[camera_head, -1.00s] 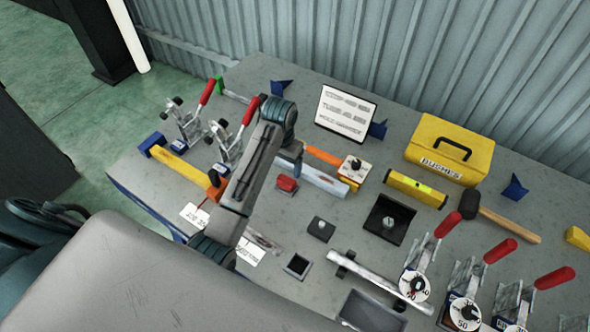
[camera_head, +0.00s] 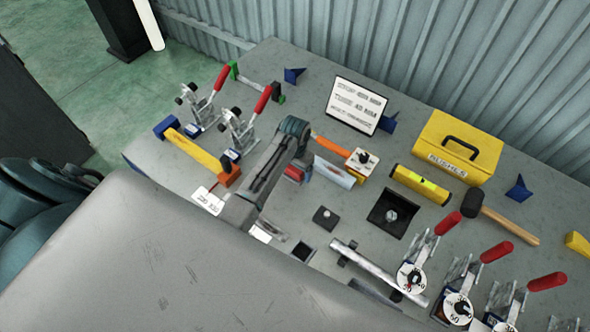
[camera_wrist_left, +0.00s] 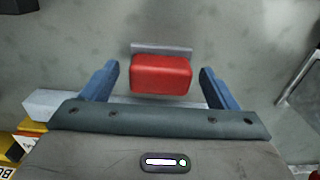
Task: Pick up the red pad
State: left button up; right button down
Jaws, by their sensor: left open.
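The red pad (camera_head: 294,173) lies on the workbench, partly hidden behind my left arm in the head view. In the left wrist view the red pad (camera_wrist_left: 161,74) shows whole, with a grey strip along its upper edge. My left gripper (camera_wrist_left: 159,80) is open, with one blue finger on each side of the pad and a gap at both sides. It holds nothing. My right gripper is not in view.
A silver bar (camera_head: 334,172) lies close to the pad, beside an orange-handled tool (camera_head: 330,144). Toggle clamps (camera_head: 238,132) stand to the left. A yellow level (camera_head: 419,184), yellow box (camera_head: 455,147) and black square plate (camera_head: 392,211) lie to the right.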

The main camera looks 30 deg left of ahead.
pick_arm(q)
jog(key=shift+f, duration=0.35)
jog(key=c, duration=1.1)
jog(key=shift+c, duration=0.2)
jog(key=shift+w+r, duration=0.1)
jog(key=shift+r, duration=0.05)
jog(key=shift+r+b, duration=0.5)
jog(key=shift+r, duration=0.05)
jog(key=shift+s+a+r+b, duration=0.1)
jog(key=shift+s+r+b, duration=0.2)
jog(key=shift+r+b, duration=0.15)
jog(key=shift+s+r+b, duration=0.25)
jog(key=shift+r+b, duration=0.05)
jog(key=shift+r, duration=0.2)
jog(key=s+b, duration=0.1)
jog(key=s, duration=0.3)
jog(key=s+a+r+b, duration=0.1)
jog(key=s, duration=0.4)
jog(key=s+b, duration=0.2)
jog(key=s, duration=0.2)
jog(key=shift+s+a+r, duration=0.2)
jog(key=shift+s+r, duration=0.05)
jog(key=shift+s, duration=0.15)
jog(key=shift+s+r, duration=0.15)
jog(key=shift+s, duration=0.45)
